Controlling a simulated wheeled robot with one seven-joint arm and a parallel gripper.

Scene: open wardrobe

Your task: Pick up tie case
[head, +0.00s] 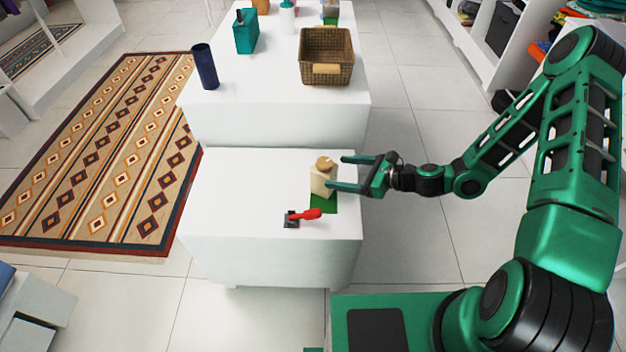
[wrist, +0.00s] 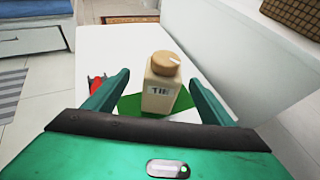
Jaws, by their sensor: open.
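The tie case (head: 322,181) is a beige bottle-shaped box with a tan round cap. It stands upright on a green mat (head: 330,203) near the right edge of the front white table. In the wrist view the tie case (wrist: 160,88) shows a "TIE" label and sits between my two fingers. My gripper (head: 342,173) reaches in from the right, open, with its fingertips close to the case. In the wrist view my gripper (wrist: 160,88) has one finger on each side of the case, with visible gaps.
The left part of the front table (head: 240,190) is clear.

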